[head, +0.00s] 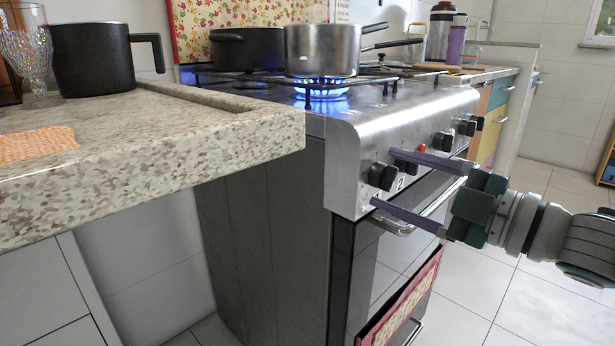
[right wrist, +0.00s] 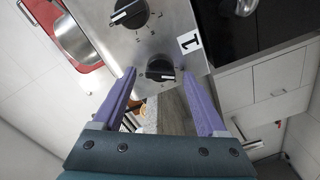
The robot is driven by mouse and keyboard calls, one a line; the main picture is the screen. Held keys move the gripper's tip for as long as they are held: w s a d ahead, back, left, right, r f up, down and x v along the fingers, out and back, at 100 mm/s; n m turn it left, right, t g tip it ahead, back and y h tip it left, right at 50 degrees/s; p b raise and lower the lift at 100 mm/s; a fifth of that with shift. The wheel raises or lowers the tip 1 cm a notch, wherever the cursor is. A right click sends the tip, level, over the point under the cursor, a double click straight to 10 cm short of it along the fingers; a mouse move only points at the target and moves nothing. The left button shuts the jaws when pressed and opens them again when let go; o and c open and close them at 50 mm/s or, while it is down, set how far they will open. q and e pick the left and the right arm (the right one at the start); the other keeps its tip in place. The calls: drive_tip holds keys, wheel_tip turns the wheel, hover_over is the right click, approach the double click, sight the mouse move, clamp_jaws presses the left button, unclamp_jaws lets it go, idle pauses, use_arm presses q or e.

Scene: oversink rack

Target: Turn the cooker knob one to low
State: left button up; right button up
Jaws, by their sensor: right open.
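The cooker (head: 400,115) has a steel front panel with black knobs. The knob at its near left end (head: 382,176) lies between the fingertips of my right gripper (head: 383,178). In the right wrist view this black knob (right wrist: 160,70) sits between the two purple fingers of the gripper (right wrist: 158,74), with a gap on either side. A "1" label (right wrist: 190,42) is on the panel near it. A second knob (right wrist: 130,13) is further along, with its white pointer mark showing. My right gripper is open and holds nothing. My left gripper is not in view.
A blue flame (head: 322,90) burns under a steel pot (head: 322,50) at the front of the hob. A dark pan (head: 247,49) stands behind. The granite counter (head: 240,135) edge is left of the cooker. An oven handle (head: 400,229) and hanging towel (head: 405,300) are below the knobs.

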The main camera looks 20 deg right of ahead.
drive_tip(key=p+v, duration=0.2)
drive_tip(key=v, duration=0.8)
drive_tip(key=a+r+m+g+h+p, duration=0.35)
drive_tip(key=r+m+h+p, duration=0.55)
drive_tip(key=p, duration=0.8)
drive_tip(key=s+a+r+m+g+y+p, duration=0.1)
drive_tip(key=s+a+r+m+g+p, duration=0.3)
drive_tip(key=s+r+p, duration=0.55)
drive_tip(key=s+a+r+m+g+y+p, duration=0.1)
drive_tip(key=s+a+r+m+g+p, duration=0.1)
drive_tip(key=s+a+r+g+p, duration=0.7)
wheel_tip(320, 180, up, 36)
drive_tip(key=w+d+t+p, duration=0.1)
drive_tip(key=d+t+p, duration=0.2)
drive_tip(key=p, duration=3.3)
drive_tip(key=shift+w, duration=0.2)
